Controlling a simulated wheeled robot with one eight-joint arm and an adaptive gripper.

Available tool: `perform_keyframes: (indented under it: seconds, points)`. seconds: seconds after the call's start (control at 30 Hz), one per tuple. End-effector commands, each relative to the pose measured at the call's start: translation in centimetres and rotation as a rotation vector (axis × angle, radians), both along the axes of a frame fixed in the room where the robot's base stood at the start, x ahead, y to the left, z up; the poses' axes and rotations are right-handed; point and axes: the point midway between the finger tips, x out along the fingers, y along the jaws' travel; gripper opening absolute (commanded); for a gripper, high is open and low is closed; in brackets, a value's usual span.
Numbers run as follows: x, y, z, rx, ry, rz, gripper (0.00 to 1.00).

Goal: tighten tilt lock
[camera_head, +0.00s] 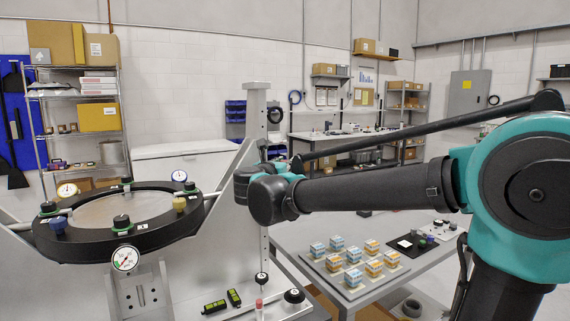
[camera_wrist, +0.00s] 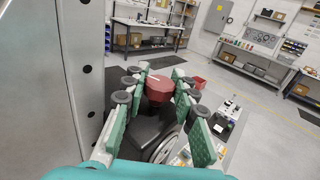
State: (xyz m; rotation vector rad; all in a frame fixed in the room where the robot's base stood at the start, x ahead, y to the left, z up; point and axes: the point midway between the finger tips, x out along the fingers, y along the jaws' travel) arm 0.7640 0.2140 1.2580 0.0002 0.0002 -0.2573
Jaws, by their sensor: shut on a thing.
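A red faceted knob (camera_wrist: 159,90) with a pale pointer line on top, which looks like the tilt lock, sits between the green-padded fingers of my gripper (camera_wrist: 160,95) in the wrist view. The fingers are closed around it from both sides. A black part lies just below the knob. In the head view the knob is hidden behind my arm and wrist, beside the grey metal upright (camera_head: 255,125). The mirror fixture's black ring (camera_head: 60,240) holds a round mirror (camera_head: 120,208) left of the upright, lying nearly level.
Dial gauges (camera_head: 125,258) and several small knobs sit on the ring. Small green levels (camera_head: 233,297) and a black knob (camera_head: 293,296) are on the fixture's base. At right, a table holds a tray of small boxed parts (camera_head: 354,277). The upright (camera_wrist: 88,85) stands close at the gripper's left.

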Motion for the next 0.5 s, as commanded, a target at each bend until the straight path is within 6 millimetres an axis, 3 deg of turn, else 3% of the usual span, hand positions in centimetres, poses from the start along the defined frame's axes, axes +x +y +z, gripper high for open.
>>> perform_keyframes:
  seconds: [0.5]
  points:
    - [0.09,0.06,0.05,0.0,-0.001,-0.236,0.0]
